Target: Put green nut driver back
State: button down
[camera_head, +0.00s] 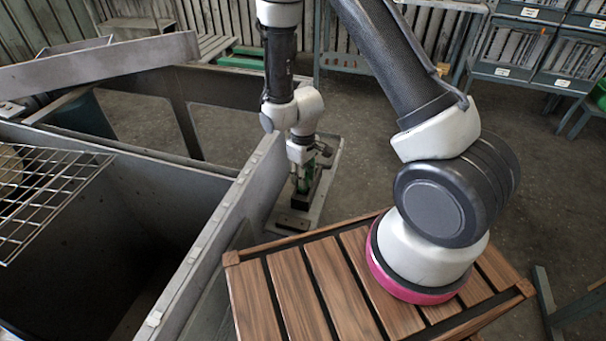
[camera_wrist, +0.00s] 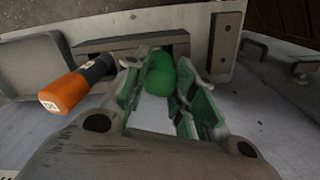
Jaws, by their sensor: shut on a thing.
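The green nut driver shows in the wrist view as a rounded green handle (camera_wrist: 160,76) between the fingers of my gripper (camera_wrist: 157,90), which is shut on it. Its shaft is hidden. Just beyond it a dark grey bracket-like holder (camera_wrist: 130,44) stands against a light panel. I cannot tell whether the driver touches the holder. In the head view my gripper (camera_head: 306,185) points down over a narrow grey ledge (camera_head: 318,205) beside the housing wall; the driver cannot be made out clearly there.
An orange and black handled tool (camera_wrist: 72,88) lies or leans at the holder's left, close to my left finger. In the head view the grey housing wall (camera_head: 225,225) rises left of my gripper. A wire rack (camera_head: 40,190) is at far left, and a slatted wooden top (camera_head: 300,290) is in front.

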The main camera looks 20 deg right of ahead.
jog(key=c, duration=0.6)
grip_release()
jog(key=shift+r, duration=0.1)
jog(key=shift+r, duration=3.95)
